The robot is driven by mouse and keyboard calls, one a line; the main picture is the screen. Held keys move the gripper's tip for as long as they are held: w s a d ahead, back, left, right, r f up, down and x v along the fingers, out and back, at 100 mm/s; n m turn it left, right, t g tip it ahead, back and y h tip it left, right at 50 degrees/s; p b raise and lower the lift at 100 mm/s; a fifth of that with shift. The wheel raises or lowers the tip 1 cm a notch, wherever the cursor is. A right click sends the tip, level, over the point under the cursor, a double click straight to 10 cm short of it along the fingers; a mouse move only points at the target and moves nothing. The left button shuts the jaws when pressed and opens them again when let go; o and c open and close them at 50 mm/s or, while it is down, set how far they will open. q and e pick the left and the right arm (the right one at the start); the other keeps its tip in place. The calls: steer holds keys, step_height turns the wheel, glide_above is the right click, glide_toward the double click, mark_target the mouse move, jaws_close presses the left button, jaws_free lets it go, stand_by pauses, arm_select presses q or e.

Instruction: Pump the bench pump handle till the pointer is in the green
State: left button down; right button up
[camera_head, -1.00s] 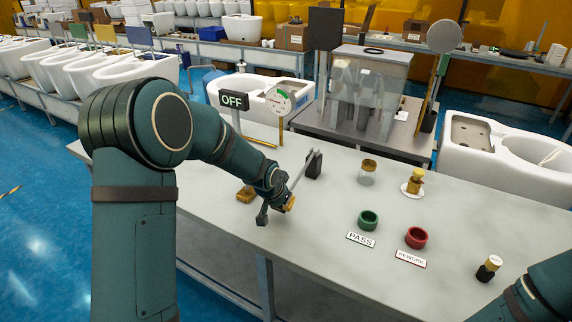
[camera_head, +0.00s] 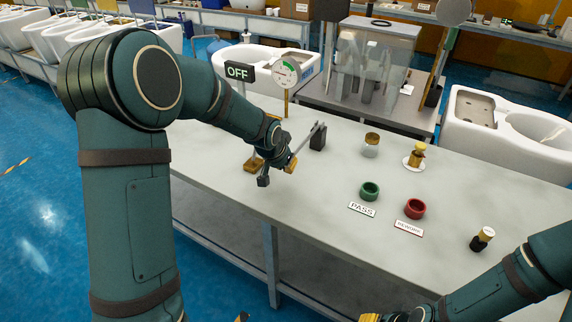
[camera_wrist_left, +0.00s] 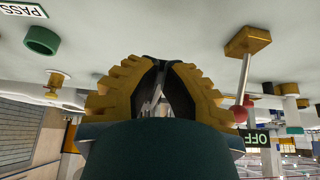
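The pump handle (camera_head: 312,140) is a thin grey bar slanting down and left from a small black block (camera_head: 318,140) on the bench. My left gripper (camera_head: 278,172) is at the bar's lower end. In the left wrist view my left gripper (camera_wrist_left: 165,75) has its yellow-backed fingers nearly together, with a silvery piece between them that looks like the handle. The round gauge (camera_head: 286,72) stands behind on a post, with a green sector at its upper right. Its pointer is too small to read surely. My right gripper (camera_head: 390,317) is partly cut off at the bottom edge.
An OFF sign (camera_head: 240,72) stands left of the gauge. A red-knobbed lever (camera_wrist_left: 240,108) on a brass base (camera_wrist_left: 247,41) is close beside my left gripper. Green (camera_head: 369,191) and red (camera_head: 413,208) rings, a glass jar (camera_head: 370,147) and brass pieces occupy the bench's right side.

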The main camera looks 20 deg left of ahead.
arm_select(q)
steer(key=s+v, duration=0.1)
steer(key=v, duration=0.7)
steer(key=shift+f+p, duration=0.3)
steer(key=shift+p, duration=0.15)
arm_select(e)
steer(key=shift+w+r, duration=0.4)
arm_select(q)
steer(key=shift+a, duration=0.15)
steer(key=shift+f, duration=0.1)
